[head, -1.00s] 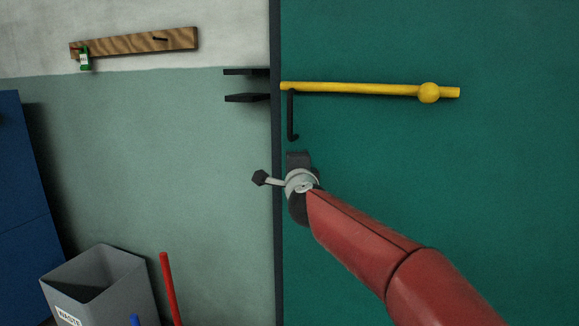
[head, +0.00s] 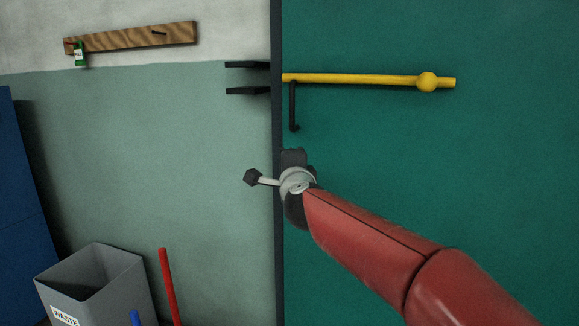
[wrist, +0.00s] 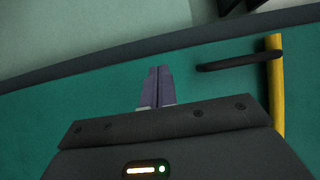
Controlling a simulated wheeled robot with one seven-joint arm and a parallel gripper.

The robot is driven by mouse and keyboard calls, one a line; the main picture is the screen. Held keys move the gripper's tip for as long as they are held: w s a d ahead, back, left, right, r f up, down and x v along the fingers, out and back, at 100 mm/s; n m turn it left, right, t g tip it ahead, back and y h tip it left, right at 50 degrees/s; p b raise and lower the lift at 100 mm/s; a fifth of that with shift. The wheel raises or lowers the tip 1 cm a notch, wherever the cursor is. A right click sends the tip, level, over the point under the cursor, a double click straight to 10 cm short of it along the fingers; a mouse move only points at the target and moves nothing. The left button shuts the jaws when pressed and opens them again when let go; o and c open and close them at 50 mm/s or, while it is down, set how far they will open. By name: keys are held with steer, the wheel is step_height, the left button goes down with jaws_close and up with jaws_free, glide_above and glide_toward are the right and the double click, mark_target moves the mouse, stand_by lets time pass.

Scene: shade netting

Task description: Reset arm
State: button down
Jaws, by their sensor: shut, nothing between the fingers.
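My red arm (head: 375,240) reaches up from the lower right in the head view, in front of the green panel (head: 450,180). My gripper (wrist: 156,84) shows in the wrist view with its two fingers together and nothing between them. In the head view the gripper end is at the panel's left edge, below a black hooked handle (head: 293,108), and its fingertips are hard to make out. In the wrist view the black handle (wrist: 238,61) lies to the right of the fingers, apart from them.
A yellow bar (head: 350,79) with a ball runs across the panel above my gripper. Two black brackets (head: 248,91) stick out left of the dark post. A wooden rack (head: 130,37) hangs on the wall. A grey waste bin (head: 95,285) and a red pole (head: 168,285) stand lower left.

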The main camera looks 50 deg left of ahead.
steer(key=s+d+b, duration=0.1)
steer(key=s+d, duration=0.2)
steer(key=s, duration=0.4)
steer(key=shift+d+r, duration=0.1)
